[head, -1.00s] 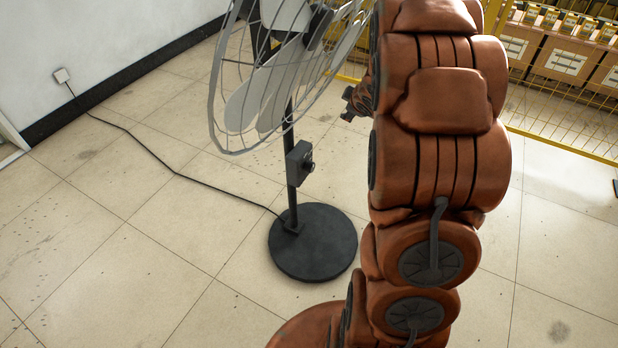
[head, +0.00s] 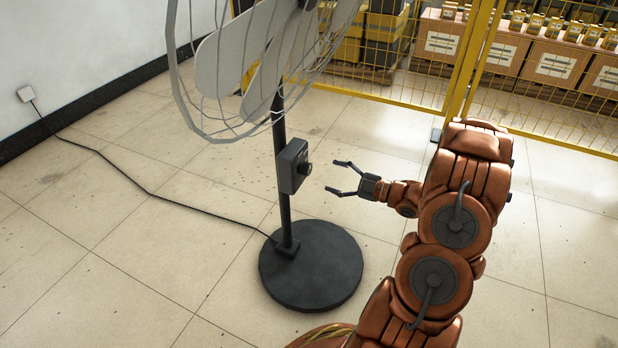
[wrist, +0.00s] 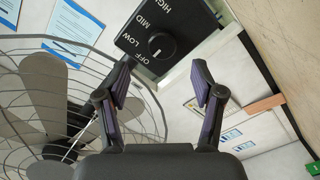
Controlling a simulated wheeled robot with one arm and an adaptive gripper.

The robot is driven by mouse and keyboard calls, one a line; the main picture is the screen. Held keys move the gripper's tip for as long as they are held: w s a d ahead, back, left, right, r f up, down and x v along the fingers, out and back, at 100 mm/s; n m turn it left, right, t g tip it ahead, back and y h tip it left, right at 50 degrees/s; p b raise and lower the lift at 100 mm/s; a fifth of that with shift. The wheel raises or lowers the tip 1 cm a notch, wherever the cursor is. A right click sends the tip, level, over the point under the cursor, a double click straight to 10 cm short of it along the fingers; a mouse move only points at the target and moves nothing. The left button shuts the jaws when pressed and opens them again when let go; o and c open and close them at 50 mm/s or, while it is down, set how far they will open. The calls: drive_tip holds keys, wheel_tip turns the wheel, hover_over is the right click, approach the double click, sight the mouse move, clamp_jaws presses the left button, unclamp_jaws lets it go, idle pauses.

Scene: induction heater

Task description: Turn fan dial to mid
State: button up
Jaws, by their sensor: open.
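The fan dial (wrist: 161,45) is a round black knob on a dark control box (head: 291,166) fixed to the fan's pole. In the wrist view the box face carries the labels OFF, LOW, MID and HIGH. A small white mark on the knob appears to point towards OFF. My gripper (head: 336,177) is open and empty, just right of the dial in the head view, with its fingers towards it. In the wrist view the dial lies beyond and between the open fingertips (wrist: 164,66), with a gap left.
The caged fan head (head: 255,60) is above the box, and its round black base (head: 312,270) stands on the tiled floor. A cable (head: 150,190) runs to a wall socket (head: 26,94). A yellow mesh fence (head: 390,85) stands behind, with boxes beyond it.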

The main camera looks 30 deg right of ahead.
sight(310, 170)
drive_tip(key=b+x, duration=0.1)
drive_tip(key=x, duration=0.4)
drive_tip(key=shift+w+a+f+b, duration=0.1)
drive_tip(key=shift+w+a+b, duration=0.1)
drive_tip(key=shift+a+b, duration=0.2)
drive_tip(key=shift+x, duration=1.05)
drive_tip(key=shift+c, duration=0.4)
drive_tip(key=c, duration=1.1)
drive_tip(key=shift+o, duration=0.2)
